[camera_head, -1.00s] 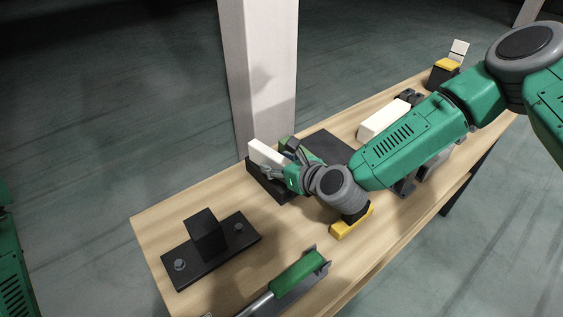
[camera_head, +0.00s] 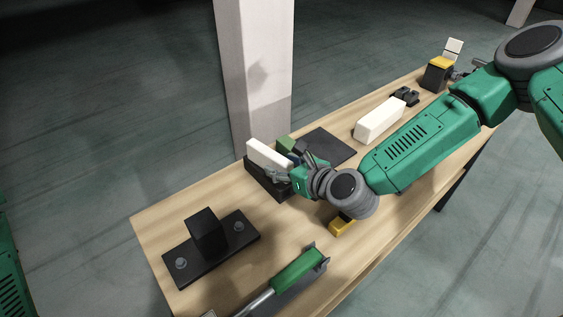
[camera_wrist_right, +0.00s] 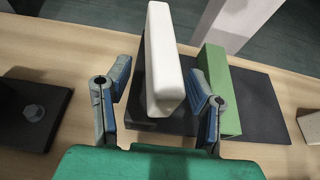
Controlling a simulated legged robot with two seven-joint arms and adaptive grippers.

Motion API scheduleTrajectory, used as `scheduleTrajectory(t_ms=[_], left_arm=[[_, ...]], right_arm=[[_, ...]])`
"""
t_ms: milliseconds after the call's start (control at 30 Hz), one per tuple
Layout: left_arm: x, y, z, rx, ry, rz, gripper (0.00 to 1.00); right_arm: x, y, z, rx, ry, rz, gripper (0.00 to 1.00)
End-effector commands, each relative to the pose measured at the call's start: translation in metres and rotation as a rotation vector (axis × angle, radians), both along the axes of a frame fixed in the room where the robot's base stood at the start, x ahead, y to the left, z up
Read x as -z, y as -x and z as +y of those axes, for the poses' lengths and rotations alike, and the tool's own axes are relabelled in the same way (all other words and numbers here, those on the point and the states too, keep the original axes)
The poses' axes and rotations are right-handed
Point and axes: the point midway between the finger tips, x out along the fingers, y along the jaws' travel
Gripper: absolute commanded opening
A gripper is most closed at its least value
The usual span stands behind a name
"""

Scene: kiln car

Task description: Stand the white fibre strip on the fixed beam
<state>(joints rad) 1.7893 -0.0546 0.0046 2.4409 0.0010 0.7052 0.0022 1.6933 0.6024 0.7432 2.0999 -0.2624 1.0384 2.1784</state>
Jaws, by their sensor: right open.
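A white strip (camera_head: 268,154) stands on edge in a black holder (camera_head: 262,181) near the table's back edge. The wrist view shows the strip (camera_wrist_right: 163,55) upright, with a green block (camera_wrist_right: 218,88) to its right. My right gripper (camera_head: 287,168) is at the strip's near side. In the wrist view my right gripper (camera_wrist_right: 160,103) is open, one finger to each side of the strip's near end; I see no clear contact. A black block on a bolted plate (camera_head: 207,236), perhaps the fixed beam, is at the table's left, its top bare. My left gripper is out of view.
A green-handled tool (camera_head: 298,270) lies at the front edge. A yellow block (camera_head: 342,228) is under my right wrist. A dark flat plate (camera_head: 328,147) and a larger white block (camera_head: 380,121) lie further right. A pale post (camera_head: 258,80) rises behind the table.

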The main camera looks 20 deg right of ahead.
Motion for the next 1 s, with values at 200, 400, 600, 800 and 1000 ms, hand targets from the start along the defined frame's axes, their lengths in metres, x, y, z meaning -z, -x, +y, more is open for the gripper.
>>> scheduleTrajectory(t_ms=[200, 400, 600, 800, 1000], left_arm=[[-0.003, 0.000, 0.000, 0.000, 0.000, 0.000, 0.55], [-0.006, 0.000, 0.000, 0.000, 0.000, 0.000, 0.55], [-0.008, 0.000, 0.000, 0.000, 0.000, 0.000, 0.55], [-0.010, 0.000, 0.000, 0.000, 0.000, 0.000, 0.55], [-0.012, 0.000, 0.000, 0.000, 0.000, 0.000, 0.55]], right_arm=[[-0.003, 0.008, -0.006, 0.002, -0.001, 0.001, 0.49], [-0.006, 0.015, -0.008, 0.000, -0.001, 0.000, 0.49], [-0.010, 0.021, -0.010, 0.001, 0.000, 0.000, 0.49], [-0.013, 0.028, -0.012, 0.001, 0.000, 0.001, 0.49], [-0.016, 0.035, -0.016, 0.000, -0.001, 0.000, 0.49]])
